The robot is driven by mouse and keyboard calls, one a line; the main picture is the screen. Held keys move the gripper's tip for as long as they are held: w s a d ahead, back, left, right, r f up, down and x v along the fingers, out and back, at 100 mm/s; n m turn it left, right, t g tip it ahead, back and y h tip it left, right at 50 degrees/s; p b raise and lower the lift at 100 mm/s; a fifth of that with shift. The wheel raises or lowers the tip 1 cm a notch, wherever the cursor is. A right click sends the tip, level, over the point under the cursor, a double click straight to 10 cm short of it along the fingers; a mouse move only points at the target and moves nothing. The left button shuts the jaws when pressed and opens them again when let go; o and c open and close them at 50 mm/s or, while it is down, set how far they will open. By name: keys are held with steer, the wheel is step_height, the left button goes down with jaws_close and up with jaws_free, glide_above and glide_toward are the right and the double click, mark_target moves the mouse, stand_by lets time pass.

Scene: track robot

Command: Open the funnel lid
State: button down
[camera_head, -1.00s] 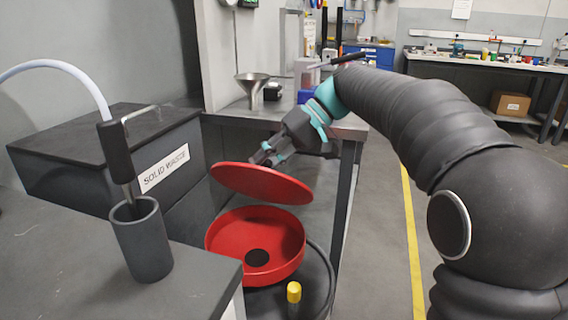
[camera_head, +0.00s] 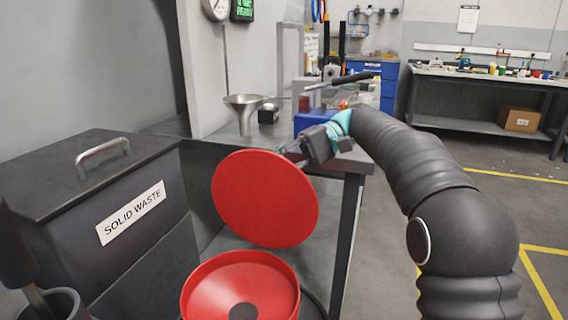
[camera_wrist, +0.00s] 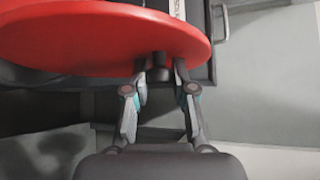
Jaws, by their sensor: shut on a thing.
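The red round funnel lid (camera_head: 265,198) stands steeply tilted above the red funnel (camera_head: 240,287), whose wide bowl and dark centre hole show below it. My gripper (camera_head: 296,157) is at the lid's upper right edge in the head view. In the wrist view the lid (camera_wrist: 95,35) spans the upper left, and my gripper (camera_wrist: 160,75) has its two fingers on either side of a small dark knob (camera_wrist: 158,66) at the lid's edge. My gripper is shut on this knob. The funnel is not clearly visible in the wrist view.
A dark solid waste bin (camera_head: 120,220) with a metal handle stands left of the funnel. A workbench (camera_head: 345,163) behind carries a metal funnel (camera_head: 245,108) and a blue box (camera_head: 315,120). A dark cup (camera_head: 55,303) is at lower left. Open floor lies to the right.

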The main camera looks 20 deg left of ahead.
steer(key=shift+w+f, duration=0.1)
stand_by(0.3)
steer(key=c, duration=1)
jaws_free()
steer(key=shift+a, duration=0.1)
steer(key=shift+o, duration=0.4)
